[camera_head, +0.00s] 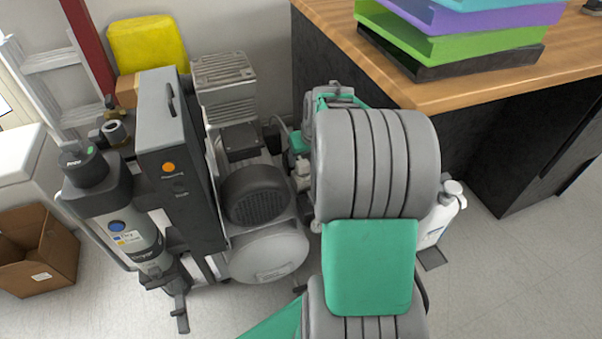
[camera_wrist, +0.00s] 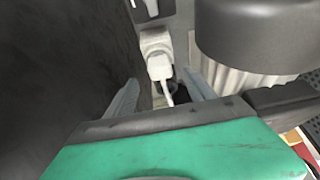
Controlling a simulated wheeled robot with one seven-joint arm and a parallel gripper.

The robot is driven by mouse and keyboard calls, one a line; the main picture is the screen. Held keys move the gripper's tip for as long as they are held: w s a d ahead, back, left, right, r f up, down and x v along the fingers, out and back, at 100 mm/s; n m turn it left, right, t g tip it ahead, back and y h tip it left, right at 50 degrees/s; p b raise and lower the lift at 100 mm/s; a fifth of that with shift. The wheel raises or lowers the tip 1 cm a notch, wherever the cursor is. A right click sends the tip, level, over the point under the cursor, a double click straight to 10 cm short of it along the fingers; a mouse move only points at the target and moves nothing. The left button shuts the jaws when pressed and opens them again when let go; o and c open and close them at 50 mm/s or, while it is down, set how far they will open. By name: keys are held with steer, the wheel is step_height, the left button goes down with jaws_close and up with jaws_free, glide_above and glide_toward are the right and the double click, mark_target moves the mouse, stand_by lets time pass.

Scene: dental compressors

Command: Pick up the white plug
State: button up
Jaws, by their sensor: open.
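The white plug (camera_wrist: 160,66) shows in the upper middle of the wrist view, against a pale socket-like block (camera_wrist: 154,42). A white cable (camera_wrist: 168,92) runs down from it. My gripper (camera_wrist: 160,77) is open, with one finger to the left of the plug and one to the right. The fingers look short of the plug, and I see no contact. In the head view my own arm covers this area, and the plug does not show there.
A dark panel (camera_wrist: 50,70) stands close on the left in the wrist view, and a grey ribbed cylinder (camera_wrist: 255,40) close on the right. In the head view, compressors (camera_head: 255,195) stand left of my arm and a wooden desk (camera_head: 450,92) right.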

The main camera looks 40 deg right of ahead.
mark_target(303, 162)
steer(key=b+x, duration=0.3)
steer(key=x, duration=0.2)
steer(key=shift+w+f, duration=0.1)
steer(key=shift+f, duration=0.1)
steer(key=shift+r, duration=0.15)
steer(key=shift+c, duration=0.5)
jaws_close()
